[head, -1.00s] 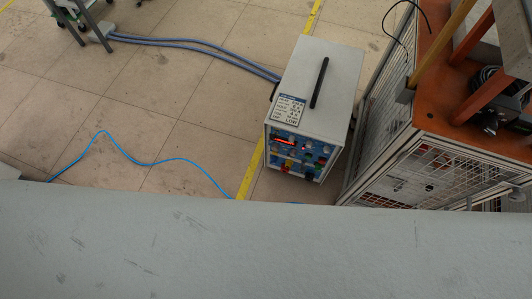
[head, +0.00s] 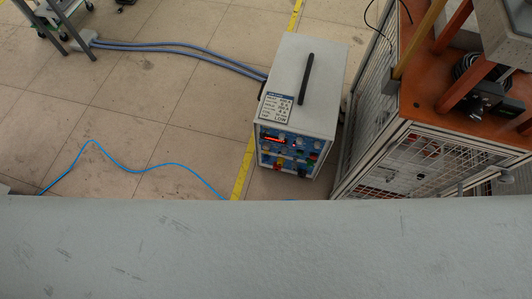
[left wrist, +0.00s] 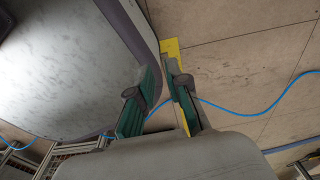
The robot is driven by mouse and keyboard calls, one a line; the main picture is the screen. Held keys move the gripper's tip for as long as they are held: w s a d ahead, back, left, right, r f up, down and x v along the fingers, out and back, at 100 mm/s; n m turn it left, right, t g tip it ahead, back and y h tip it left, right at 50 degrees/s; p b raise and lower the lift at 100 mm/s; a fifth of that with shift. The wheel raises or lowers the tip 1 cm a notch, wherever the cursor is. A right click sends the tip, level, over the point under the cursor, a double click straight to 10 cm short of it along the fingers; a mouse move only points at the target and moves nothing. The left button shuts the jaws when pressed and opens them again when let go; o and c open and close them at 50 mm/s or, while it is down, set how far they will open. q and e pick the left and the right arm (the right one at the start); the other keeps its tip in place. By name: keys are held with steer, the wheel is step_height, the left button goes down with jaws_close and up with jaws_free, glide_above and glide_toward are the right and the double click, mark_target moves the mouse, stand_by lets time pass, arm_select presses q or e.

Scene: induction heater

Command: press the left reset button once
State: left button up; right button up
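The induction heater unit (head: 304,78) is a light grey box with a black top handle, standing on the floor right of centre in the head view. Its blue front panel (head: 289,151) carries a red display and several small coloured knobs and buttons. The left reset button is too small to tell apart. My left gripper (left wrist: 161,68) shows only in the left wrist view, with its two green-padded fingers apart and nothing between them. The unit does not show in that view. My right gripper is in neither view.
A metal-framed cage with an orange top (head: 450,116) stands close to the unit's right. A yellow floor line (head: 243,170) and a thin blue cable (head: 150,167) lie to its left. Thick blue-grey hoses (head: 180,47) run behind. The tiled floor at left is mostly clear.

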arm_select(q)
jaws_close()
stand_by(0.9)
steer(key=shift+a, duration=0.1)
